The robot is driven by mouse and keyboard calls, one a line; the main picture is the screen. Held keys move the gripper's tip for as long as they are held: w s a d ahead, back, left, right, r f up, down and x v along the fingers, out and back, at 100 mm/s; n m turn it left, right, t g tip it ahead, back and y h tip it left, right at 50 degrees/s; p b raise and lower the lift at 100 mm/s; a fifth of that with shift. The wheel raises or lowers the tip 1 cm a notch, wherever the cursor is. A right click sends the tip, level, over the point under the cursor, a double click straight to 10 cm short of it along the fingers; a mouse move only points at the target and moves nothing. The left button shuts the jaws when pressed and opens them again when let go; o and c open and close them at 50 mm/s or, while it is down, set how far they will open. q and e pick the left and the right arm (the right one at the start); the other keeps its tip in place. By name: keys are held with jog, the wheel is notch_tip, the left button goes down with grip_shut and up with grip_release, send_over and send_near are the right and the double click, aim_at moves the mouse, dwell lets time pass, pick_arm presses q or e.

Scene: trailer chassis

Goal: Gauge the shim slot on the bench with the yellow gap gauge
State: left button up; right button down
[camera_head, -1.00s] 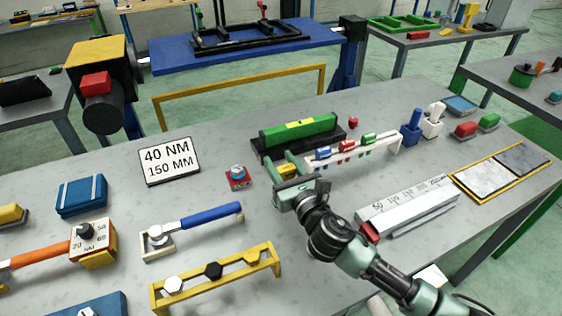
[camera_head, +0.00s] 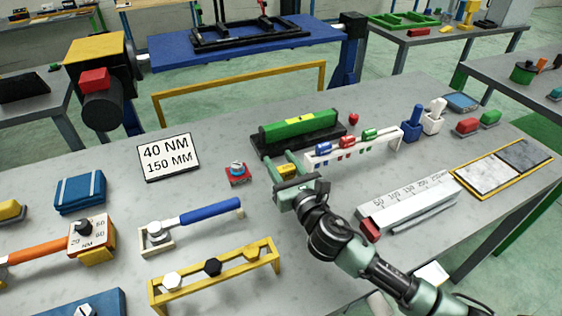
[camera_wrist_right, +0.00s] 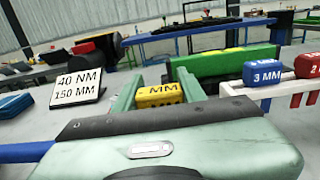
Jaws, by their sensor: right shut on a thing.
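The yellow gap gauge (camera_wrist_right: 160,95) is a small block with dark lettering ending in MM. It sits between the green fingers of my right gripper (camera_head: 286,170), which is shut on it above the bench. In the wrist view the fingers (camera_wrist_right: 163,98) flank the gauge, and its lower part is hidden by my gripper body. Just beyond it, a green bar (camera_head: 285,135) with a yellow centre patch lies on a black base (camera_head: 262,152). The gauge is close to the near side of that base; I cannot tell whether they touch. No shim slot is clearly visible. My left gripper is out of view.
A white rack (camera_head: 310,161) with blue, red and green gauges stands right of my gripper. A red block with a blue top (camera_head: 237,173) lies to the left. A graduated grey block (camera_head: 405,208) lies to the right. Bare bench shows near the front left of my arm.

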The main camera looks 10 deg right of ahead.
jog(key=shift+f+b, duration=0.35)
jog(key=shift+f, duration=0.2)
jog(key=shift+s+f, duration=0.1)
jog(key=shift+f, duration=0.1)
jog(key=shift+s+f, duration=0.1)
jog(key=shift+f, duration=0.25)
jog(key=shift+a+f, duration=0.1)
dwell(0.5)
notch_tip(320, 180, up, 2)
jog(key=shift+r+p, duration=0.15)
jog(key=shift+p, duration=0.8)
notch_tip(320, 180, up, 6)
jog(key=p, duration=0.6)
jog(key=shift+w+r, duration=0.2)
jog(key=shift+r, duration=0.05)
